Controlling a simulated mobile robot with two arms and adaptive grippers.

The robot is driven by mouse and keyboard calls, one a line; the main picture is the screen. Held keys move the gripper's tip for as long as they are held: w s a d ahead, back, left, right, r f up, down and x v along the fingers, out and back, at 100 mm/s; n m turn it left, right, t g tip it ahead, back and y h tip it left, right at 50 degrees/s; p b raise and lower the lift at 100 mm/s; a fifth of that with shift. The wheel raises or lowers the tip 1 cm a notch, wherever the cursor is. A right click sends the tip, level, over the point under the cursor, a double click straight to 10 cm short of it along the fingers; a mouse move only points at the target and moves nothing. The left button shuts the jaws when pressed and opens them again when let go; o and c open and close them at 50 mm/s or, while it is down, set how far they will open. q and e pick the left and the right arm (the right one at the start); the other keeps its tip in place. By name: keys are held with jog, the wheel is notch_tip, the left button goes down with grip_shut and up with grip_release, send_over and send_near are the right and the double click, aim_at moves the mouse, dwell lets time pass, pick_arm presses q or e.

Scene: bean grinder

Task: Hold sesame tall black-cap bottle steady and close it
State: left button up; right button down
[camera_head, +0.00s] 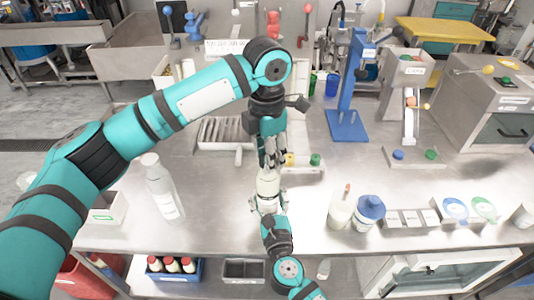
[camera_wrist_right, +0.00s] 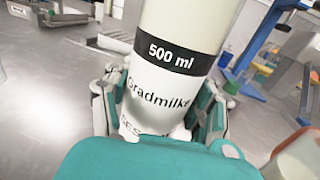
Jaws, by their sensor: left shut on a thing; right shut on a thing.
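The sesame bottle (camera_head: 267,186) is pale, with a white label, and stands upright at the middle of the steel table. In the right wrist view the bottle (camera_wrist_right: 175,85) fills the middle, with a black "500 ml" band. My right gripper (camera_head: 268,208) comes from the near side and is shut around its lower body; its fingers (camera_wrist_right: 160,105) flank the label. My left gripper (camera_head: 271,158) points down over the bottle top, shut on what seems to be the black cap. The fingers hide the cap, so I cannot tell how it sits on the neck.
A white bottle (camera_head: 163,190) stands to the left. A blue stand (camera_head: 348,125) is behind right. The table between bottle and white bottle is clear.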

pick_arm(q)
jog(key=o, duration=0.7)
jog(key=shift+c, duration=0.2)
jog(key=shift+r, duration=2.25)
jog(key=shift+c, duration=0.4)
